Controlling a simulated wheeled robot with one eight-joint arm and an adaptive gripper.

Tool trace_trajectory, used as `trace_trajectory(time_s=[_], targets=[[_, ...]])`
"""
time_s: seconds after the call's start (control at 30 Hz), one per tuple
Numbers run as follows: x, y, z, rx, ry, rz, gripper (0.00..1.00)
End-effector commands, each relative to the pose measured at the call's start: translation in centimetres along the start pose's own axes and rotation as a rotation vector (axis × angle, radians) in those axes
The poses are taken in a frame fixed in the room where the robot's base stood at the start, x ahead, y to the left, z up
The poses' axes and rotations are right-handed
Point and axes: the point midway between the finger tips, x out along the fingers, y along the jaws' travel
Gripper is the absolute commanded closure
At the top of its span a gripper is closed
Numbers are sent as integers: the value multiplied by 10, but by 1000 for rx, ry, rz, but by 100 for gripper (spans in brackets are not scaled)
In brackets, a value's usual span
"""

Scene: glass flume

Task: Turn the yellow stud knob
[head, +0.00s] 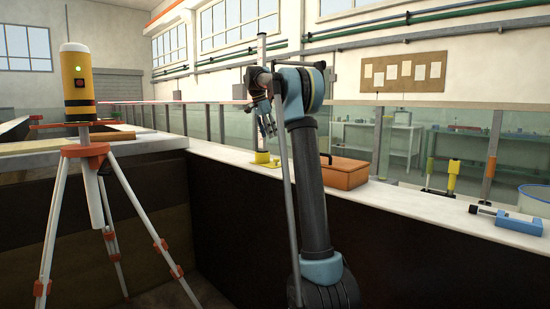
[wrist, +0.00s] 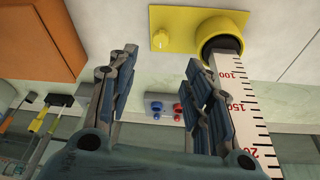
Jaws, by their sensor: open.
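In the head view the yellow base (head: 262,158) is small on the white ledge, and I cannot pick out the knob there. My gripper (wrist: 161,58) is open and empty; in the picture the knob lies between and just beyond its fingertips, apart from them. In the head view my gripper (head: 268,124) hangs above the yellow base.
An orange case (head: 343,171) stands on the ledge (head: 400,200) right of the base. A blue clamp-like tool (head: 510,220) lies farther right. The staff rises close to my right finger in the wrist view. A tripod (head: 84,150) with a yellow instrument stands left.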

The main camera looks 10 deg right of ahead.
Motion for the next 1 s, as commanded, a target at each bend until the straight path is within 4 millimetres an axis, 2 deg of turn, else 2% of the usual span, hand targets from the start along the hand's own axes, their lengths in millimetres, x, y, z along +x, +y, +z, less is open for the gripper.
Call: trace_trajectory(time_s=[0.3,0.6,0.83,1.0], targets=[[-15,32,-9,-430,-21,-164,54],[-30,60,-13,-824,47,-325,54],[-33,67,-14,-939,83,-367,54],[-21,62,-13,-945,85,-369,54]])
